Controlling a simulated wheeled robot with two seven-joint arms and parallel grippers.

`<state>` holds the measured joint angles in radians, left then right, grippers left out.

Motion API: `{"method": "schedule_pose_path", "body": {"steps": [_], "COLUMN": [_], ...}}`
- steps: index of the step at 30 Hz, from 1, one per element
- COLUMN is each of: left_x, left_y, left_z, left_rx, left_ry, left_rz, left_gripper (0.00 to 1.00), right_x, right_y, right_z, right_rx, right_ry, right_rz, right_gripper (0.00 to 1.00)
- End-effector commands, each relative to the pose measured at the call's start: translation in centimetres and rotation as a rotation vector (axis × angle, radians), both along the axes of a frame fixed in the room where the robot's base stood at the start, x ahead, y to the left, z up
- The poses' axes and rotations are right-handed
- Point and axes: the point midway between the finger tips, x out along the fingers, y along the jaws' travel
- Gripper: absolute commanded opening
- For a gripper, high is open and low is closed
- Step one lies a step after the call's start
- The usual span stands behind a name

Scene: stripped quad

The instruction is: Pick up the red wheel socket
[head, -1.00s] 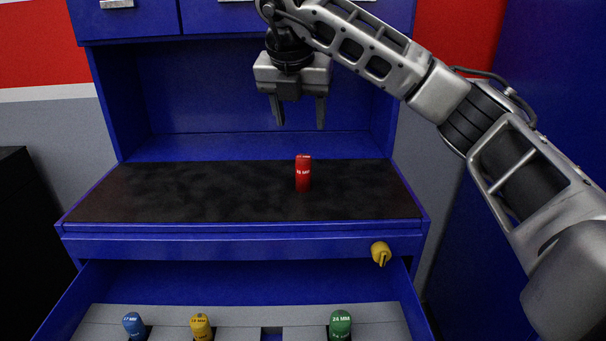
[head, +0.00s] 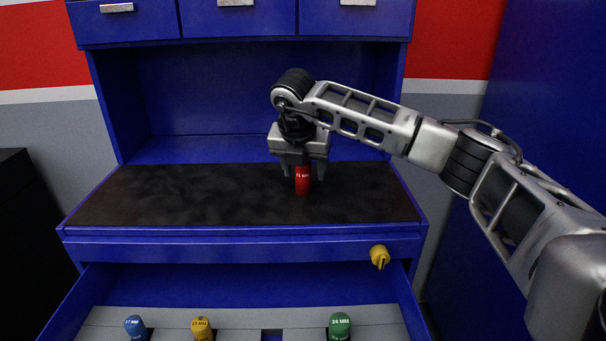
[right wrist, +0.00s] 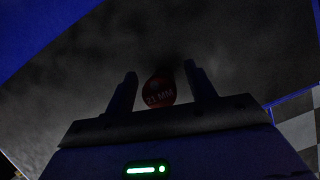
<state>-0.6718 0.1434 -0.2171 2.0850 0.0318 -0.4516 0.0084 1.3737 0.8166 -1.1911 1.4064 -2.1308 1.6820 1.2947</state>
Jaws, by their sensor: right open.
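The red wheel socket (head: 302,181) stands upright on the black mat of the blue workbench, right of the middle. My right gripper (head: 303,174) points down over it, its fingers on either side of the socket's upper part. The fingers are open, and the right wrist view shows the socket (right wrist: 160,90) between the two fingertips (right wrist: 161,80), with a gap at each side. My left gripper is not in view.
An open drawer below holds a blue socket (head: 135,327), a yellow socket (head: 201,328) and a green socket (head: 340,326) in a grey tray (head: 240,318). The black mat (head: 200,195) is otherwise clear.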

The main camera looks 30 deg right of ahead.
Motion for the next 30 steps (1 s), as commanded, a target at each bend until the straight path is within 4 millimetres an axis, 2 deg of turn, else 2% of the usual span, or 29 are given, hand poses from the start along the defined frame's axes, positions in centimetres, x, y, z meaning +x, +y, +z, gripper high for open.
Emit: {"method": "schedule_pose_path", "body": {"steps": [6,8,12,23,28,30], "left_x": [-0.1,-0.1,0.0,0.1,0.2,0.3], "left_y": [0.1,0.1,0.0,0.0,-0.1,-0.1], "left_z": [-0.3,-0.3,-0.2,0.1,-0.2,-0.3], "left_rx": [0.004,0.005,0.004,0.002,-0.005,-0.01], "left_ry": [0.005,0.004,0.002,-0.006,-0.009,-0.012], "left_rz": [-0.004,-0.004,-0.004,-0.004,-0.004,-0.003], "left_gripper": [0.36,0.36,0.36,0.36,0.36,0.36], "right_x": [0.0,0.0,0.0,0.1,0.1,0.1], "right_y": [-0.1,-0.1,0.0,0.0,0.0,0.1], "right_z": [-0.1,-0.1,-0.1,0.3,1.6,2.8], "right_rx": [0.0,0.0,0.0,0.0,0.002,0.002], "right_ry": [0.0,0.0,0.0,-0.003,-0.005,-0.007], "right_rz": [0.0,0.0,0.0,0.0,0.002,0.0], "right_gripper": [0.55,0.41,0.03,0.03,0.03,0.03]}}
